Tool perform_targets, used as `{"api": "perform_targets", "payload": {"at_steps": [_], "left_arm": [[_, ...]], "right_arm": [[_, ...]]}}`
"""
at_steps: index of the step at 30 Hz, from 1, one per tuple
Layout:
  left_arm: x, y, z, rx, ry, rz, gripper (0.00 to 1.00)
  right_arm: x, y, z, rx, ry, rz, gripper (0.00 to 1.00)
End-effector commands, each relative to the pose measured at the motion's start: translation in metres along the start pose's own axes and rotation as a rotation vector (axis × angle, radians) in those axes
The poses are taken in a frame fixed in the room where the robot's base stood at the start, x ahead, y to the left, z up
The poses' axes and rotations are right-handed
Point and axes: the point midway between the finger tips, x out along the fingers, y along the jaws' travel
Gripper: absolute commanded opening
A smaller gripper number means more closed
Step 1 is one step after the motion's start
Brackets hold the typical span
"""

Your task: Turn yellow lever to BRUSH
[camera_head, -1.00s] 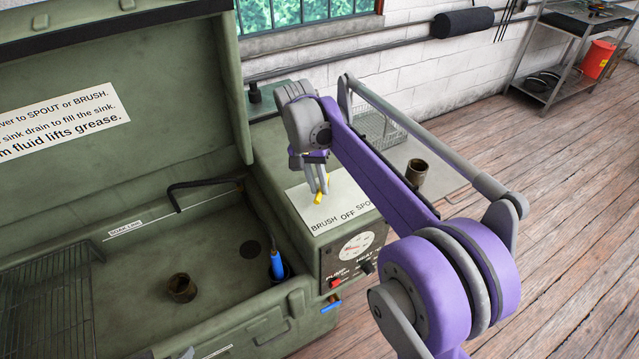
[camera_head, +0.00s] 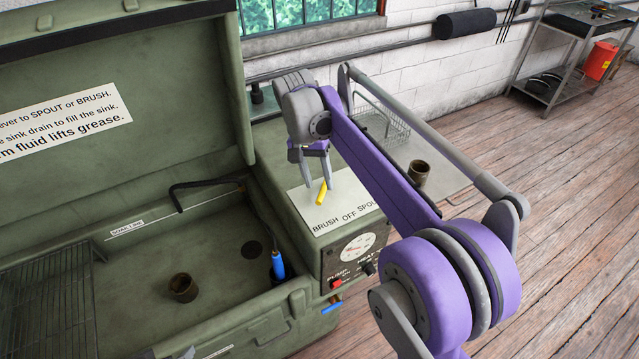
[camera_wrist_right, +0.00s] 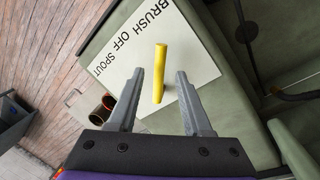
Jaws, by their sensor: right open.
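The yellow lever (camera_head: 321,192) sits on a white label plate (camera_head: 342,190) on top of the green washer's control box. The words BRUSH, OFF and SPOUT run along the plate's edge. The lever's free end points toward BRUSH, and it also shows in the right wrist view (camera_wrist_right: 159,73). My right gripper (camera_head: 318,187) is over the lever with its fingers apart. In the right wrist view the gripper (camera_wrist_right: 160,72) has a finger on each side of the lever, with visible gaps. My left gripper does not show.
The green sink (camera_head: 130,262) with its raised lid (camera_head: 190,90) is at the left. A blue-handled brush (camera_head: 278,265) stands at its right wall. A dial and a red switch (camera_head: 336,284) are on the box front. A brown cup (camera_head: 419,171) and wire basket (camera_head: 385,128) stand behind my arm.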

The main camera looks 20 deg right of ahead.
Motion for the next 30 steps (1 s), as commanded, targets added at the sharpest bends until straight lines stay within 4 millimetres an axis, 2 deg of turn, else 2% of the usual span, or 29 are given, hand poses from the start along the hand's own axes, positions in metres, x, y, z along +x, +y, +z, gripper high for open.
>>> {"api": "perform_targets", "payload": {"at_steps": [6,12,18,30], "left_arm": [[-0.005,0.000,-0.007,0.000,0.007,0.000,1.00],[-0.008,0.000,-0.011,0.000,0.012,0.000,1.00],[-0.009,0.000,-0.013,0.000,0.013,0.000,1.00],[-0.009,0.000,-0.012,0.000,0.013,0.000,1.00]], "right_arm": [[-0.048,0.000,-0.001,0.001,0.001,-0.001,0.49],[-0.079,-0.001,-0.001,0.000,0.001,-0.001,0.49],[-0.088,0.000,0.000,0.000,0.001,-0.001,0.49],[-0.087,0.000,0.000,0.000,0.000,-0.001,0.49]]}}
